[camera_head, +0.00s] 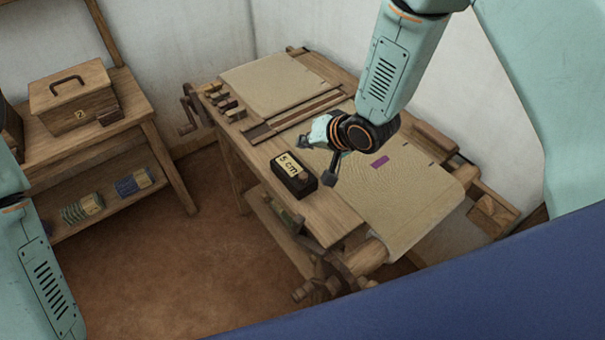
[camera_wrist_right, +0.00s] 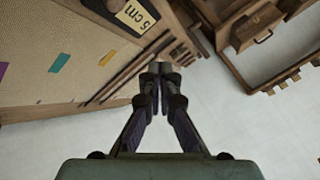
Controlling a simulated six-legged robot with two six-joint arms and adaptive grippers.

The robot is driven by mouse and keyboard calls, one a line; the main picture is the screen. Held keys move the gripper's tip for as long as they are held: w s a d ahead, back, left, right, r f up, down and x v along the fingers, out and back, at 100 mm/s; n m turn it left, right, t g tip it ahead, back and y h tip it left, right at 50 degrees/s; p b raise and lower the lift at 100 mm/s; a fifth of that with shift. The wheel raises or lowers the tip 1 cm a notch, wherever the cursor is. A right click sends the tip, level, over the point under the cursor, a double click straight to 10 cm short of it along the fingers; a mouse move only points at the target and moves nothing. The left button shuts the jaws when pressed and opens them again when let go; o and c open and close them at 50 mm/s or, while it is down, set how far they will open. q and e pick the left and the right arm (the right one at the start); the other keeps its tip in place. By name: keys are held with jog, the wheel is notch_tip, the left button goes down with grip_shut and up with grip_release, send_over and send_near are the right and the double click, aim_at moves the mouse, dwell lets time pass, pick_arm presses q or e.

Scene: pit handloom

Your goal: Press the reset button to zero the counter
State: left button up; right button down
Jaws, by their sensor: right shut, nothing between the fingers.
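The counter (camera_head: 281,178) is a small black box with a pale "5 cm" label, standing on the loom's wooden side. A small reddish-brown button (camera_head: 304,177) shows at its right end. In the right wrist view the counter (camera_wrist_right: 100,10) is cut off by the top edge, with its label showing, and I cannot make out the button there. My right gripper (camera_head: 331,179) is shut and empty, close to the right of the counter; I cannot tell its exact height or gap. Its fingertips meet in the right wrist view (camera_wrist_right: 155,72). My left gripper is out of view.
The loom's cloth (camera_head: 415,195) carries a purple patch (camera_head: 380,161). Several small blocks (camera_head: 222,101) lie at its far left corner. A wooden bench (camera_head: 150,104) with a lidded box (camera_head: 73,95) stands at left. Bare floor (camera_head: 170,265) lies between.

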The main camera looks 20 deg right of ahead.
jog(key=f+b, duration=0.1)
jog(key=f, duration=0.1)
jog(key=b, duration=0.5)
send_over(306, 178)
jog(key=f, duration=0.5)
jog(key=shift+w+f, duration=0.1)
jog(key=shift+w, duration=0.1)
jog(key=shift+s+f+b, duration=0.1)
jog(key=shift+f+b, duration=0.2)
jog(key=shift+s+f, duration=0.1)
jog(key=shift+s, duration=0.05)
jog(key=shift+w+f, duration=0.1)
jog(key=shift+w, duration=0.15)
jog(key=shift+s, duration=0.2)
jog(key=shift+w, duration=0.15)
